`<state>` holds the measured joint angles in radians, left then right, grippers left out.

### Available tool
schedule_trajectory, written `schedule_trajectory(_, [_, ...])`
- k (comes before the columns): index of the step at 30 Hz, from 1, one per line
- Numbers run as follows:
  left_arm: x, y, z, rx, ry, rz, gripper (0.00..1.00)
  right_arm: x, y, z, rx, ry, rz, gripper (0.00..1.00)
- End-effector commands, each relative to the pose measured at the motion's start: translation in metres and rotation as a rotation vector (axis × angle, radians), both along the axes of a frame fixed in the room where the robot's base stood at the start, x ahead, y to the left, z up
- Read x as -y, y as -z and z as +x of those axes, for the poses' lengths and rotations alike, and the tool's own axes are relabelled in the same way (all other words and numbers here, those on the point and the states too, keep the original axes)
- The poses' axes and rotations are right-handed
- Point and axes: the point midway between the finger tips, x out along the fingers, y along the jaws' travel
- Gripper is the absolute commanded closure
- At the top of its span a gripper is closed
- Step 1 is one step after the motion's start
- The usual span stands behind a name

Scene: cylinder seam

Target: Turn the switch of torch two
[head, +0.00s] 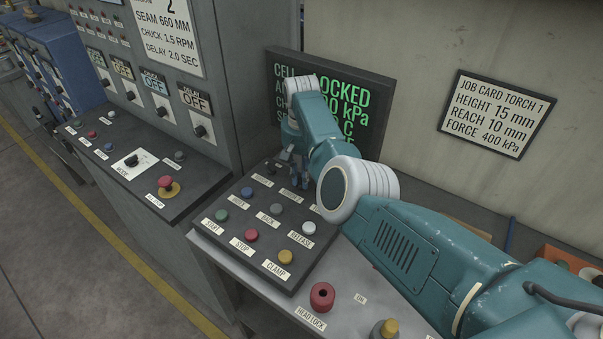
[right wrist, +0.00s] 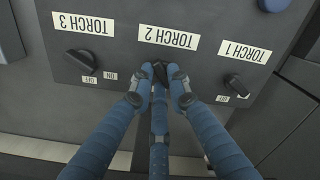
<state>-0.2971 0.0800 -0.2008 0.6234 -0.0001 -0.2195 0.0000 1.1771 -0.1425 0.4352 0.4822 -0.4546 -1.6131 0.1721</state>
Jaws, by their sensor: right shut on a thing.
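In the right wrist view, the black switch of torch two (right wrist: 160,70) sits below the upside-down label TORCH 2 (right wrist: 168,38) on a dark panel. My right gripper (right wrist: 161,76) is shut on this switch, with its blue fingers around it; they hide most of the switch and its ON and OFF marks. In the head view, my right gripper (head: 296,176) reaches down at the far part of the button console (head: 215,243), partly hidden by my arm. My left gripper is not in view.
Black switches of torch three (right wrist: 80,61) and torch one (right wrist: 238,86) flank the fingers. In the head view, several push buttons, a red head lock knob (head: 322,296) and a dark screen (head: 352,75) are near my arm. A job card (head: 497,113) hangs on the wall.

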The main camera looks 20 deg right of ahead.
Motion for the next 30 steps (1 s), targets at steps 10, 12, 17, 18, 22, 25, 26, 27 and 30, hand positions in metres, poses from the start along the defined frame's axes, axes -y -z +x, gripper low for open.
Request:
schedule_trajectory(10, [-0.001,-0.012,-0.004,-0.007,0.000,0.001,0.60,0.000,-0.002,0.000,0.003,0.322,-0.001,1.00])
schedule_trajectory(12, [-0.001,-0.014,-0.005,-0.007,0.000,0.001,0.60,0.000,-0.002,-0.001,0.003,0.381,-0.001,1.00])
schedule_trajectory(17, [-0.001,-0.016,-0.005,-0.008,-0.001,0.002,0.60,0.000,-0.002,-0.001,0.003,0.500,-0.001,1.00])
schedule_trajectory(18, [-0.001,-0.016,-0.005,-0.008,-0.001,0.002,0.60,0.000,-0.002,-0.001,0.003,0.525,-0.001,1.00])
schedule_trajectory(22, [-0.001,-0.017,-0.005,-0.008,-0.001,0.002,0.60,-0.001,-0.002,-0.001,0.004,0.593,-0.001,1.00])
schedule_trajectory(25, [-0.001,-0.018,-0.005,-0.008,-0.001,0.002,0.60,-0.001,-0.002,-0.001,0.004,0.632,-0.001,1.00])
schedule_trajectory(26, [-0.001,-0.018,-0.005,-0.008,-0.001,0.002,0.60,-0.001,-0.002,-0.001,0.004,0.641,-0.002,1.00])
schedule_trajectory(27, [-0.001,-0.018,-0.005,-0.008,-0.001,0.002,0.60,-0.001,-0.002,-0.001,0.005,0.651,-0.001,1.00])
schedule_trajectory(30, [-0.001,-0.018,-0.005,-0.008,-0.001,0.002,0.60,-0.001,-0.002,-0.001,0.005,0.671,-0.001,1.00])
